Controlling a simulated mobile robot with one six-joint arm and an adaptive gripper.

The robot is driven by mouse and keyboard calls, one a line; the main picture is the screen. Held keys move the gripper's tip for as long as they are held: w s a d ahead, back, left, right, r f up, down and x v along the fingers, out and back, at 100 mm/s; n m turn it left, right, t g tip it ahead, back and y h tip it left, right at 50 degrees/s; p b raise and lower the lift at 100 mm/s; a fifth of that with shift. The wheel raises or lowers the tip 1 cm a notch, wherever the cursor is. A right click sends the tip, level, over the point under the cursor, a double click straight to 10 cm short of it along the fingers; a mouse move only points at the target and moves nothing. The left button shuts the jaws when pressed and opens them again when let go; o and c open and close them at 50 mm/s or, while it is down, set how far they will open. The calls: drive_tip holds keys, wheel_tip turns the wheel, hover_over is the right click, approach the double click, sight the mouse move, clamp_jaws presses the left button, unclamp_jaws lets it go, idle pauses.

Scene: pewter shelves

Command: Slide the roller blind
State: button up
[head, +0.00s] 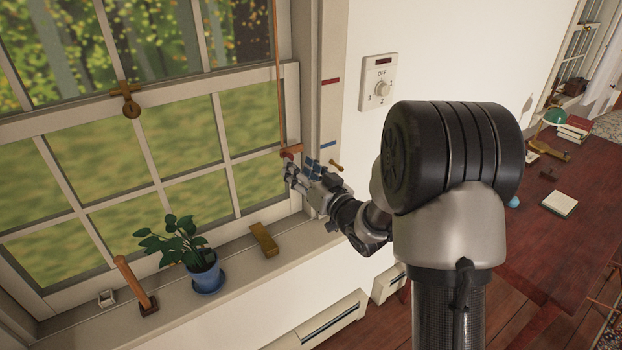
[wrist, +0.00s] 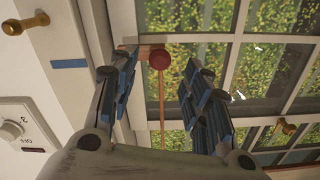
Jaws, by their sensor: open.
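An orange-brown pull cord (head: 277,75) hangs down the right side of the window, and it also shows in the wrist view (wrist: 162,112). A red ball (head: 287,154) is at its lower end, by a small wooden piece (head: 294,149). My gripper (head: 289,171) is open just by the ball. In the wrist view the red ball (wrist: 158,59) shows between the two blue-padded fingers, with space on both sides; I cannot tell how deep it lies between them. The blind's fabric is not in view.
The window jamb has a red mark (head: 331,81) and a blue mark (head: 328,144). A brass peg (head: 336,165) sticks out near my gripper. The sill holds a potted plant (head: 203,272), a wooden block (head: 264,240) and a wooden-handled tool (head: 136,284). A dial (head: 379,84) is on the wall.

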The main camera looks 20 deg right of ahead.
drive_tip(key=shift+v, duration=2.7)
drive_tip(key=s+d+r+g+h, duration=0.2)
drive_tip(key=s+r+g+h, duration=0.1)
drive_tip(key=s+r+h, duration=0.15)
drive_tip(key=s+a+f+g, duration=0.1)
drive_tip(key=s+g, duration=0.2)
drive_tip(key=s, duration=0.7)
drive_tip(key=s+a+g, duration=0.2)
drive_tip(key=s+g, duration=0.1)
drive_tip(key=s, duration=0.7)
drive_tip(key=s+a+f+g+h, duration=0.1)
drive_tip(key=s+a+g, duration=0.1)
drive_tip(key=s, duration=0.9)
drive_tip(key=shift+a+f+m+g, duration=0.3)
drive_tip(key=shift+f+g, duration=0.1)
drive_tip(key=shift+g, duration=0.4)
drive_tip(key=shift+d, duration=0.1)
